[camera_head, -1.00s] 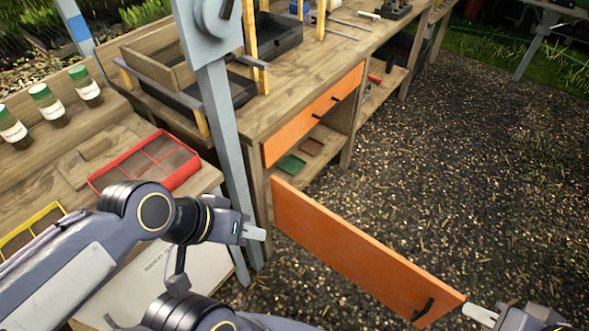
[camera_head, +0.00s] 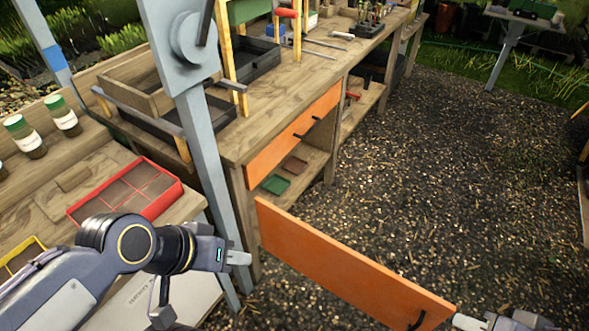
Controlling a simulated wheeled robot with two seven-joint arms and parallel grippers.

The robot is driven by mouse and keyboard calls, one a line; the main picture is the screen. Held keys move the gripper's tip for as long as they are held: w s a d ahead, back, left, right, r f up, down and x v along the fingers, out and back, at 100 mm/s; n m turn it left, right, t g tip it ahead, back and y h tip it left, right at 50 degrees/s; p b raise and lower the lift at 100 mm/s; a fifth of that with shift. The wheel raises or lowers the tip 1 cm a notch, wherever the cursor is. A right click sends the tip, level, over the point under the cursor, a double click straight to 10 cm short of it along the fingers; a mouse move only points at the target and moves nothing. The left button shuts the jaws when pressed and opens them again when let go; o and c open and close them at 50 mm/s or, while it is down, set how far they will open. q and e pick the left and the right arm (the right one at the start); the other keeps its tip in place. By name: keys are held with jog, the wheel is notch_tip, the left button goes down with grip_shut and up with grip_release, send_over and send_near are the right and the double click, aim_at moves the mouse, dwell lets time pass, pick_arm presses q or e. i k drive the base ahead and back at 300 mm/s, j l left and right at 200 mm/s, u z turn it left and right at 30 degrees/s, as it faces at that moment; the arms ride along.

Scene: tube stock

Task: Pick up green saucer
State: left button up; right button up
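The green saucer (camera_head: 275,184) is a small square dish on the shelf inside the open cabinet under the workbench. A brown saucer (camera_head: 296,164) lies behind it. My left gripper (camera_head: 240,258) is seen from the side, in front of the cabinet and apart from the saucer; its finger gap cannot be made out. My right gripper (camera_head: 466,322) is at the bottom right, beside the free end of the open orange door (camera_head: 345,262) near its dark handle (camera_head: 417,319). Its fingers are partly cut off, and contact with the door is unclear.
The open door sticks out across the gravel below the cabinet. A grey post (camera_head: 212,150) stands left of the opening. A shut orange drawer (camera_head: 294,137) is above it. A red divided tray (camera_head: 160,201) sits on the left bench. The gravel (camera_head: 455,170) to the right is clear.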

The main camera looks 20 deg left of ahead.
aim_at(276, 185)
jog(key=k, duration=0.55)
jog(key=k+u, duration=0.25)
jog(key=u, duration=0.2)
jog(key=k+j+u, duration=0.1)
jog(key=u, duration=0.35)
jog(key=k+j+u, duration=0.25)
jog(key=u, duration=0.2)
jog(key=i+l+u, duration=0.15)
jog(key=l+u, duration=0.7)
jog(key=l, duration=0.25)
jog(key=l+u, duration=0.45)
jog(key=k+l, duration=0.1)
jog(key=l, duration=1.1)
jog(key=k+l, duration=0.1)
jog(key=l, duration=2.35)
jog(key=k+l, duration=0.15)
jog(key=l, duration=1.1)
jog(key=k+l, duration=0.1)
jog(key=l, duration=1.1)
